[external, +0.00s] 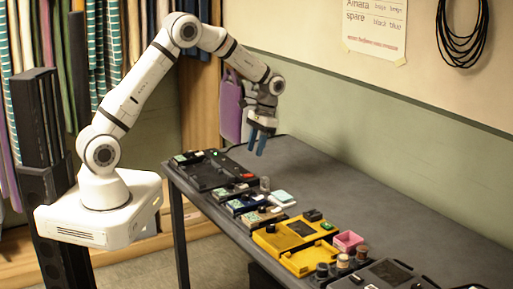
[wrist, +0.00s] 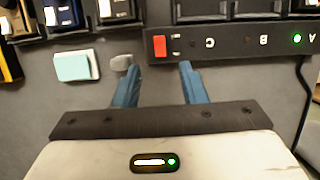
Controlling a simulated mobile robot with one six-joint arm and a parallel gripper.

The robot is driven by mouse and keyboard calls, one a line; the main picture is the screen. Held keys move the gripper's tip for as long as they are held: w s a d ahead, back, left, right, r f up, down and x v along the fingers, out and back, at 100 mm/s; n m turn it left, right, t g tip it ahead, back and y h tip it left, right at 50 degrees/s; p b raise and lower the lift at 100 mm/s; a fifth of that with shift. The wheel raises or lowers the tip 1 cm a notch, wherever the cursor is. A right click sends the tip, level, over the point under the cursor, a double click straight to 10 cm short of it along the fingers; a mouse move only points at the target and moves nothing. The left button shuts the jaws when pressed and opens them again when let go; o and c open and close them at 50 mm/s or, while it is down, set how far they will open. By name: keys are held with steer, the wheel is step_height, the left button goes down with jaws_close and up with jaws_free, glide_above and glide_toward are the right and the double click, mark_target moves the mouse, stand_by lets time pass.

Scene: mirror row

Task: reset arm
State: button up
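My gripper (external: 257,143) hangs above the far end of the grey table (external: 420,225), with its blue fingers pointing down. In the wrist view my gripper (wrist: 157,85) has its two blue fingers apart, with only grey table surface seen between them. It is open and empty. My arm is bent up and over from its white base at the left of the external view.
A black panel (wrist: 235,45) with a red switch, letters and a lit green light lies below. Beside it are a pale green-and-white block (wrist: 75,66) and a grey knob (wrist: 121,62). A yellow tray (external: 310,262), a pink box (external: 347,241) and several small devices line the table's front. The table's back is clear.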

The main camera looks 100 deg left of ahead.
steer(key=w+d+r+m+t+y, duration=0.1)
steer(key=d+r+m, duration=0.1)
steer(key=d+r, duration=0.65)
steer(key=d+r+m+t+y, duration=0.15)
steer(key=d+r, duration=0.35)
steer(key=d, duration=0.7)
steer(key=s+d+r+m+t, duration=0.1)
steer(key=s+d+m, duration=0.1)
steer(key=s+d, duration=0.4)
steer(key=s+d+r+m+t, duration=0.1)
steer(key=s+d+m+t, duration=0.1)
steer(key=s+d, duration=0.5)
steer(key=d+m, duration=0.1)
steer(key=d, duration=0.3)
steer(key=shift+d+r, duration=0.3)
steer(key=shift+d, duration=0.05)
steer(key=shift+m, duration=0.25)
